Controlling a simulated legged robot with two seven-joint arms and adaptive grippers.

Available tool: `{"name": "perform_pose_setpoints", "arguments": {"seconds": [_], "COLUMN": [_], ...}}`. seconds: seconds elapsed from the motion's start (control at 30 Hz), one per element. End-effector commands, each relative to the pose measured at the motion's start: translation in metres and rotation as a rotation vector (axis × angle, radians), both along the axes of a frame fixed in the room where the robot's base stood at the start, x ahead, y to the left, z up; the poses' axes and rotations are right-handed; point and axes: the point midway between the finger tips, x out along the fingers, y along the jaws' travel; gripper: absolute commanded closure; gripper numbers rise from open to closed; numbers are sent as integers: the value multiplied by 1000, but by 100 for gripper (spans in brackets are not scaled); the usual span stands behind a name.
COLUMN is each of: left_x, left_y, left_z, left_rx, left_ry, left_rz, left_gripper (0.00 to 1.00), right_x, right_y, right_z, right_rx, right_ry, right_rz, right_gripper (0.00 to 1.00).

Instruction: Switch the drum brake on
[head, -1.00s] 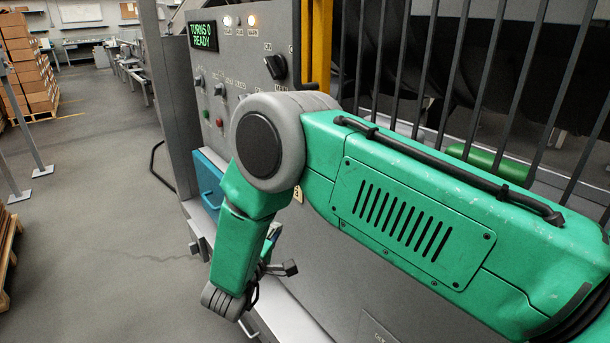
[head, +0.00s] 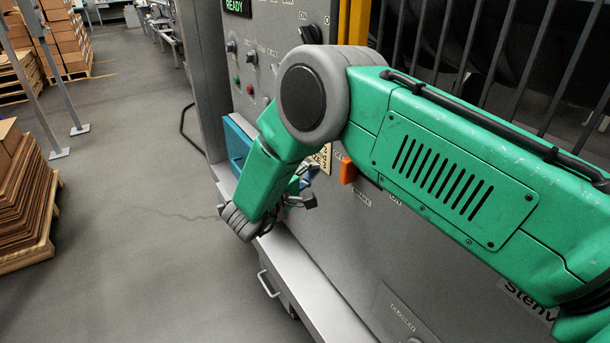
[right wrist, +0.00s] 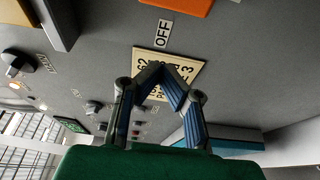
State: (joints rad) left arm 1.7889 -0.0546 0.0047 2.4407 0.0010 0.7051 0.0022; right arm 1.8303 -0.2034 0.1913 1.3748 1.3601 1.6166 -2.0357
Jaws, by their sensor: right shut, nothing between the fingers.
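The drum brake shows as an orange lever (head: 348,170) on the grey machine panel, just right of my right forearm, with a "BRAKE" label and an "ON" label below and right of it. In the right wrist view the orange lever (right wrist: 183,5) is cut off by the top edge, with an "OFF" label (right wrist: 163,33) near it. My right gripper (head: 308,188) is left of the lever and apart from it. In the right wrist view its fingertips (right wrist: 166,70) meet in front of a cream plate and hold nothing. My left gripper is not in view.
A cream plate (right wrist: 188,68) is on the panel by the lever. A blue box (head: 238,143) juts out behind my right forearm. A grey ledge (head: 312,298) runs along the machine's foot. Dark bars (head: 462,40) stand above the panel. The floor at left is clear up to stacked cardboard (head: 22,195).

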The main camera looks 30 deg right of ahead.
Motion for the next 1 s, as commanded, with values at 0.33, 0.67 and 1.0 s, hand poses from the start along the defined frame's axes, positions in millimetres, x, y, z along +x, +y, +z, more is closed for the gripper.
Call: {"name": "perform_pose_setpoints", "arguments": {"seconds": [0.33, 0.67, 1.0], "left_x": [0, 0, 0], "left_y": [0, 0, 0], "left_z": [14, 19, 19], "left_rx": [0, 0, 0], "left_ry": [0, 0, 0], "left_rz": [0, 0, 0], "left_gripper": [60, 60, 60], "right_x": [1, -20, -20], "right_y": [-46, -48, -51], "right_z": [2, 0, 0], "right_rx": [-1, 0, 0], "right_ry": [5, 1, 0], "right_rz": [2, 1, 1], "right_gripper": [100, 100, 100]}}
